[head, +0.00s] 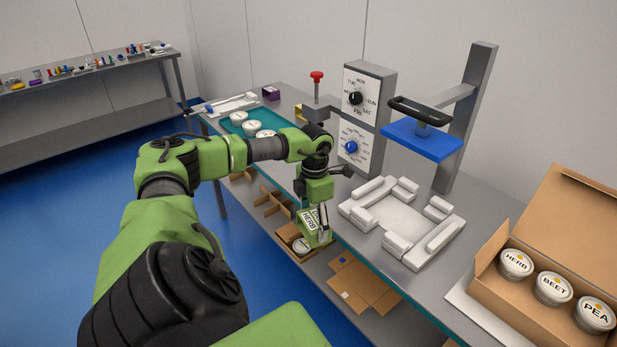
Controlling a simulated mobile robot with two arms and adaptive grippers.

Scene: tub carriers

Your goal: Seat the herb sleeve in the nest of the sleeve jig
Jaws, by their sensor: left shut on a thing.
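My left gripper (318,226) points down near the front edge of the bench, left of the sleeve jig. It is shut on the herb sleeve (310,219), whose white label reads HERB. The fingers hide part of the sleeve. The white sleeve jig (383,193) stands on the bench to the right of the gripper. It has raised blocks around a flat, empty nest (398,213). The sleeve is apart from the jig. My right gripper is not in view.
A dial panel (368,88) and a post with a blue press plate (422,138) stand behind the jig. An open carton (493,249) with HERB, BEET and PEA tubs is at right. Tubs on a teal mat (228,126) are at left. Cardboard pieces (362,284) lie below the bench edge.

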